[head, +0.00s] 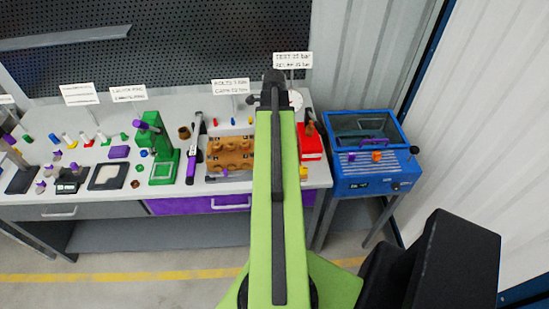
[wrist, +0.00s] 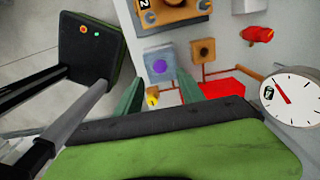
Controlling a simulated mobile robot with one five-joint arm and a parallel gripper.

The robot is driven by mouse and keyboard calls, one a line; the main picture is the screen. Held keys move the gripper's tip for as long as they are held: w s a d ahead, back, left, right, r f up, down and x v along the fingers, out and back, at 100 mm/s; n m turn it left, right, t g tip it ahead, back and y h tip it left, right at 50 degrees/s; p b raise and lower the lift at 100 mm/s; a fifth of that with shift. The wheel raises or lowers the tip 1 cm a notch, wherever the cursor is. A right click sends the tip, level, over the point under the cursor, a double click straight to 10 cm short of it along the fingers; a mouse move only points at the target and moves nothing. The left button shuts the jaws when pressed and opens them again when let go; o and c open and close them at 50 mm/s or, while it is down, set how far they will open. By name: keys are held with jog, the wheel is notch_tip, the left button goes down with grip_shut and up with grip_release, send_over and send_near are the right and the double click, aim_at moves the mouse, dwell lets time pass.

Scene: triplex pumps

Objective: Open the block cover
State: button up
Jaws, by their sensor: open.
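An orange-brown pump block (head: 232,153) with several round openings sits on the bench, left of my arm in the head view. Part of an orange block (wrist: 172,12) shows at the top edge of the wrist view. I cannot tell which part is its cover. My gripper (wrist: 160,94) shows in the wrist view as two greenish fingers, apart and with nothing held between them. A small yellow part (wrist: 152,101) and a grey block with a purple disc (wrist: 158,65) show near and beyond the fingers. In the head view my arm hides the gripper.
A pressure gauge (wrist: 291,97) and a red part (wrist: 226,82) lie right of the gripper. A green press (head: 163,165) stands left on the bench. A blue machine with a clear lid (head: 372,175) stands at the right. Open floor (head: 150,265) lies in front.

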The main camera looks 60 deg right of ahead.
notch_tip(320, 180, down, 8)
jog(key=b, duration=0.6)
jog(key=shift+r, duration=0.35)
grip_shut()
dwell(0.6)
